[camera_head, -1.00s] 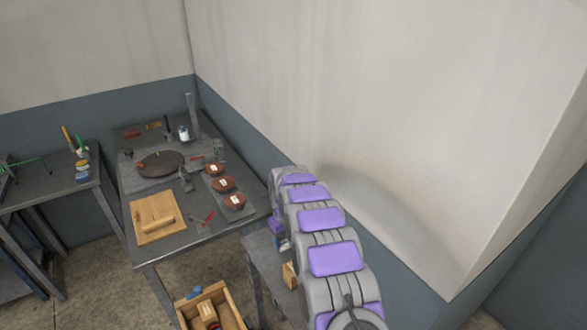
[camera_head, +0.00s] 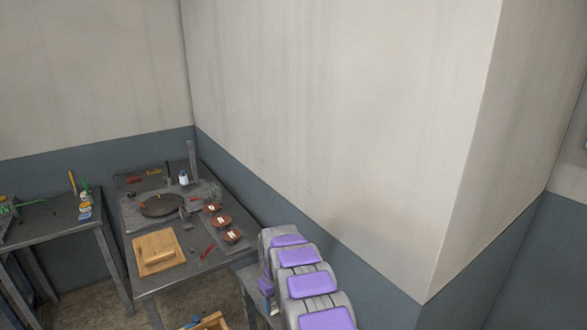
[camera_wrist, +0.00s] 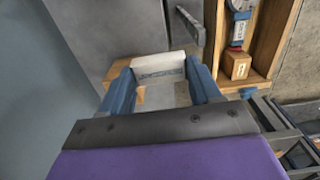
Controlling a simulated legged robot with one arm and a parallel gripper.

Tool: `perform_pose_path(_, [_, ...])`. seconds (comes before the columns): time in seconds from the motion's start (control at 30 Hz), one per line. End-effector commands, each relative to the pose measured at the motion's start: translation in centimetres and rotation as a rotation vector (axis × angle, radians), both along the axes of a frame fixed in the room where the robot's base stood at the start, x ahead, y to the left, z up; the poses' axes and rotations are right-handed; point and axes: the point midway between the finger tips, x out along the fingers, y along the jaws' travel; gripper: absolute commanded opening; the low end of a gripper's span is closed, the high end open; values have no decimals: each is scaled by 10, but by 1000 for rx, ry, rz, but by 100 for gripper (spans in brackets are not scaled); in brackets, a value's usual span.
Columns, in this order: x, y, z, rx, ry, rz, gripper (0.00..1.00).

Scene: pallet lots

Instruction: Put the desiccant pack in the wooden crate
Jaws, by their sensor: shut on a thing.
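My gripper (camera_wrist: 162,80) shows in the wrist view with its two blue fingers shut on the desiccant pack (camera_wrist: 160,67), a small white block with dark print on its face. The pack is held off to the left of the wooden crate (camera_wrist: 288,35), apart from it. The crate also shows at the bottom edge of the head view (camera_head: 212,321), mostly cut off. In the head view my arm hides the gripper and the pack.
The crate holds a small brown box (camera_wrist: 236,64) and a blue-and-white item (camera_wrist: 240,18). A wooden block (camera_wrist: 123,74) lies on the grey surface behind the pack. A grey workbench (camera_head: 180,278) carries a wooden board (camera_head: 157,250) and several brown discs.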

Motion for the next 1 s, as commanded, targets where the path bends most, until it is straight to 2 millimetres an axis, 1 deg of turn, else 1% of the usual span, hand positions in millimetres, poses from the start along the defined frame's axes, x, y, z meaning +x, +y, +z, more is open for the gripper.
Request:
perform_pose_path(0.03, [0,-4,5,1,-2,-12,29])
perform_pose_path(0.23, [-1,-20,20,5,1,-59,29])
perform_pose_path(0.37, [-4,-34,36,10,-2,-99,29])
perform_pose_path(0.57, [-11,-63,60,13,2,-178,29])
perform_pose_path(0.67, [-17,-82,81,14,-2,-237,29])
perform_pose_path(0.9, [-46,-140,135,11,-4,-419,29])
perform_pose_path(1.0, [-59,-161,151,7,-1,-488,29])
